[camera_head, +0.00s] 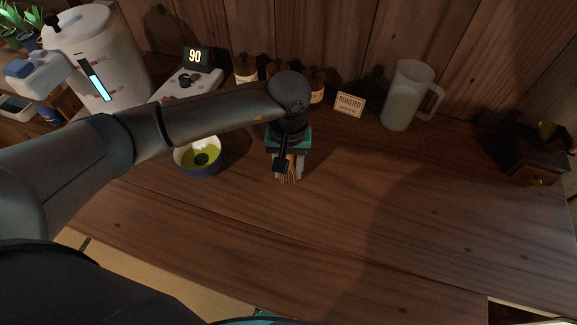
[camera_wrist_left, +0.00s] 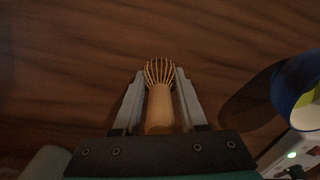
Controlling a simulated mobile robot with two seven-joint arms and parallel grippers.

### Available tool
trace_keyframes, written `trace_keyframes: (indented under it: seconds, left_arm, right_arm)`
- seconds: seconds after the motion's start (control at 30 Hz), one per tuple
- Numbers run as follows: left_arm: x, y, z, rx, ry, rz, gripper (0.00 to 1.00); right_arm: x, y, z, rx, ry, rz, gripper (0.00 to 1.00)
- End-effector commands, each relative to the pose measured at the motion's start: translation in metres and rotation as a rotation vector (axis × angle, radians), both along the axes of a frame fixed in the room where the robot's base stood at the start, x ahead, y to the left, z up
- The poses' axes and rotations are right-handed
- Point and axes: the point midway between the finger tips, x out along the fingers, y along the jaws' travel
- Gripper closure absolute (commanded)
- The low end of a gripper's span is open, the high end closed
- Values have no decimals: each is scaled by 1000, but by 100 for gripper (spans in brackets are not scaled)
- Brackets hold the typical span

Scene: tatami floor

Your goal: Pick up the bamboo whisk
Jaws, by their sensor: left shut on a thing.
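The bamboo whisk (camera_wrist_left: 159,104) is between the two fingers of my left gripper (camera_wrist_left: 159,82) in the left wrist view. The fingers are shut on it, and its ribbed, rounded tines point away from the gripper. In the head view, my left gripper (camera_head: 287,178) points down over the middle of the wooden table, and only the whisk's tines (camera_head: 289,177) show between the fingers. I cannot tell whether the whisk touches the table. My right gripper is not in view.
A blue bowl (camera_head: 198,170) with green liquid stands just left of the gripper. Brown bottles (camera_head: 246,69), a "ROASTED" sign (camera_head: 349,104) and a frosted pitcher (camera_head: 405,97) line the back. A large white container (camera_head: 98,60) stands at left. The table's right half is mostly clear.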

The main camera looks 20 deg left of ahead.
Motion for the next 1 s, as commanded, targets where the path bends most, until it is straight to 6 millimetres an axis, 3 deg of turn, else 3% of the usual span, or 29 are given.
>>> trace_keyframes:
  seconds: [0.27,0.47,0.67,1.0]
  left_arm:
    - [0,0,1,0,-1,0,100]
    - [1,0,15,-1,-2,0,100]
    - [2,0,54,-2,-7,-1,100]
    - [1,0,151,-1,-6,-1,100]
  right_arm:
    - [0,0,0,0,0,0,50]
    - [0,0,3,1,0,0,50]
    - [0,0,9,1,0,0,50]
    - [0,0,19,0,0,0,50]
